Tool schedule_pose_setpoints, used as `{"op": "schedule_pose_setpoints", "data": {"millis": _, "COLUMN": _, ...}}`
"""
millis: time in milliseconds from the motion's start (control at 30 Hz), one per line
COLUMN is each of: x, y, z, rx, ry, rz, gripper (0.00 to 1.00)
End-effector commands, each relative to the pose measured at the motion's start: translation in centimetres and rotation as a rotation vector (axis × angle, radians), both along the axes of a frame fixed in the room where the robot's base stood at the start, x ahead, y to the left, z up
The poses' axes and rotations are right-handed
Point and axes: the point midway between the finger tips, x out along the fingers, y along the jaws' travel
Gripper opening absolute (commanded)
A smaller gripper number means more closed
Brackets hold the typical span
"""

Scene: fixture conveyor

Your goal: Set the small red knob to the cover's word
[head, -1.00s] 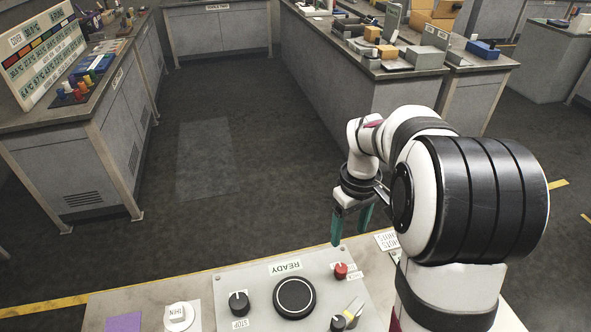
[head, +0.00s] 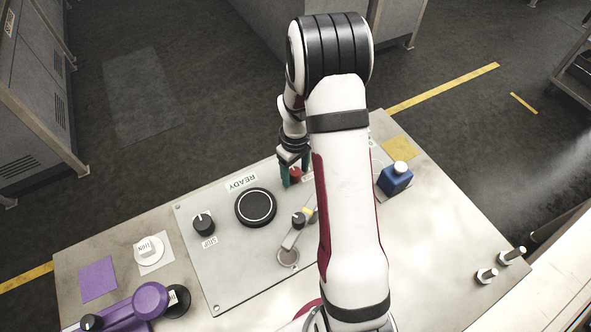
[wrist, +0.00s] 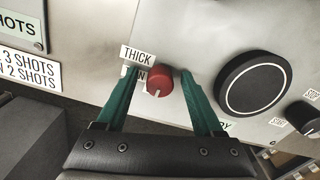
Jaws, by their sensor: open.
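The small red knob (head: 296,177) sits on the grey panel's far edge. In the wrist view the red knob (wrist: 159,82) has a white mark on its lower side. A THICK label (wrist: 138,55) is above left of it; below that, a second label (wrist: 141,75) is partly hidden, with only "IN" readable. My gripper (wrist: 159,76) is open, with one green finger on each side of the knob; I cannot tell whether they touch it. In the head view a white round cover (head: 148,249) at the left carries a small word that seems to read THIN.
A large black dial (head: 256,207) marked READY, a black knob (head: 204,224) marked STOP and a lever (head: 294,232) share the panel.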

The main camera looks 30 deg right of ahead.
Motion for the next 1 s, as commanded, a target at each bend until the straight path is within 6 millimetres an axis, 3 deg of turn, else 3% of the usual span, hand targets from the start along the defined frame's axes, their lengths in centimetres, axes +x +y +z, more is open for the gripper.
{"op": "schedule_pose_setpoints", "data": {"millis": 100, "x": 0.01, "y": 0.00, "z": 0.03, "rx": 0.000, "ry": 0.000, "rz": 0.000, "gripper": 0.65}}
{"op": "schedule_pose_setpoints", "data": {"millis": 467, "x": 0.00, "y": 0.00, "z": 0.05, "rx": 0.000, "ry": 0.000, "rz": 0.000, "gripper": 0.00}}
{"op": "schedule_pose_setpoints", "data": {"millis": 767, "x": 0.00, "y": 0.01, "z": 0.06, "rx": 0.000, "ry": 0.000, "rz": -0.015, "gripper": 0.00}}
{"op": "schedule_pose_setpoints", "data": {"millis": 1000, "x": -0.01, "y": 0.03, "z": 0.07, "rx": 0.000, "ry": 0.000, "rz": -0.123, "gripper": 0.00}}
